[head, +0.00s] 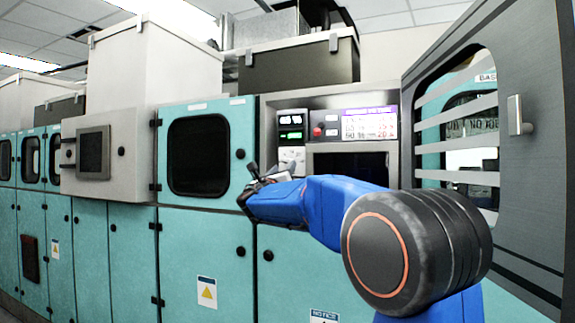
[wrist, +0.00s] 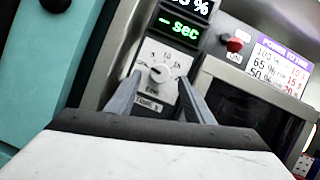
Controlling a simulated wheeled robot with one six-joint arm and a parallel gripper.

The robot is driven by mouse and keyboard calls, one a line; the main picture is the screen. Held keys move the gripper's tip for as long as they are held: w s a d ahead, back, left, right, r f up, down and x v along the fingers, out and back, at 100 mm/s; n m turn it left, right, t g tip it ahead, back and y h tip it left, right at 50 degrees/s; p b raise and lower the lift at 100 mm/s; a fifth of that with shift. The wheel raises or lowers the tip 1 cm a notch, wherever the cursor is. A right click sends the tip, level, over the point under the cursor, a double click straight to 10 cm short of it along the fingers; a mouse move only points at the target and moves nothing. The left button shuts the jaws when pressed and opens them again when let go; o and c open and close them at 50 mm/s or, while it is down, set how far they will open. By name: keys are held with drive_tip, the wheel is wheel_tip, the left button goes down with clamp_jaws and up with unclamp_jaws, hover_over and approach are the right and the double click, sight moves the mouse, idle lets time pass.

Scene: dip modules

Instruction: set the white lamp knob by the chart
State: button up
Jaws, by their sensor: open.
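The white knob (wrist: 158,73) sits on a pale dial plate with scale marks around it, in the wrist view. A small label (wrist: 149,104) under it is too blurred to read surely. In the head view the dial plate (head: 291,155) is above my gripper (head: 259,175). My gripper (wrist: 159,80) is open in the wrist view, its two fingers on either side of the knob in the picture; I cannot tell whether they touch it. The chart (head: 369,125), with a purple header and rows of percentages, is right of the dial; it also shows in the wrist view (wrist: 283,66).
Green-lit displays (head: 291,127) are above the dial. A red button (wrist: 235,44) lies between displays and chart. A dark opening (head: 348,165) is below the chart. A windowed door (head: 460,125) stands open at right. Teal cabinets (head: 200,245) line the left.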

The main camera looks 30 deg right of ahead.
sight(287, 164)
drive_tip(key=shift+x, duration=2.8)
drive_tip(key=c, duration=1.1)
